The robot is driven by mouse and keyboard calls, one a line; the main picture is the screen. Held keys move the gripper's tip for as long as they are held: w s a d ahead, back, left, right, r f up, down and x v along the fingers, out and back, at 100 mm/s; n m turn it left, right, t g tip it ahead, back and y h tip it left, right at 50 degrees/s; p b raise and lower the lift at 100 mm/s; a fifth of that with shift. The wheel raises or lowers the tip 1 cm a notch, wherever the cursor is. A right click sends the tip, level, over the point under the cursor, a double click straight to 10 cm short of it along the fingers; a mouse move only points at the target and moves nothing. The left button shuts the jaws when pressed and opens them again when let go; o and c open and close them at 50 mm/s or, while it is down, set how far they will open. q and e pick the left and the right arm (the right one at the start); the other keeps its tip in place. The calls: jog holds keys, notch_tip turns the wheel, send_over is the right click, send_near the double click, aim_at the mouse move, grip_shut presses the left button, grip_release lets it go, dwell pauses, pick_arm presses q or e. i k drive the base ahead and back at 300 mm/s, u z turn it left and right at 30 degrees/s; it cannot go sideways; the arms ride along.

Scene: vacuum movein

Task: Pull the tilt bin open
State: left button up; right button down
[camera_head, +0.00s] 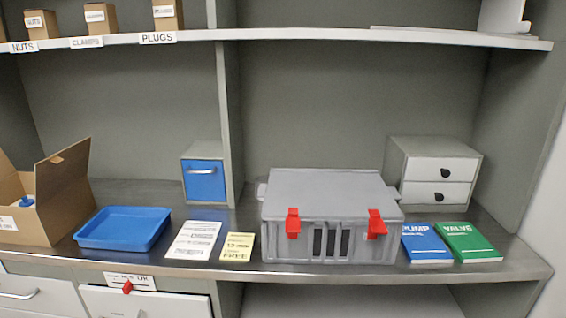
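A small grey cabinet with a blue front (204,188) stands at the back of the worktop, against the left side of the upright divider. It looks like the tilt bin. Its blue front is flush with the grey housing and looks closed. A light bar handle (202,171) runs across the upper part of the front. Neither of my grippers is in view, and nothing touches the bin.
A blue tray (122,244), an open cardboard box (75,190), a white sheet (193,241) and a yellow note (238,247) lie in front and left. A grey case (330,190) with red latches stands right of the divider (231,120). A shelf (300,34) runs above.

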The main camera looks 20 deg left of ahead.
aim_at(204, 179)
jog(key=u, duration=3.05)
jog(key=i, duration=1.9)
jog(key=z, duration=2.7)
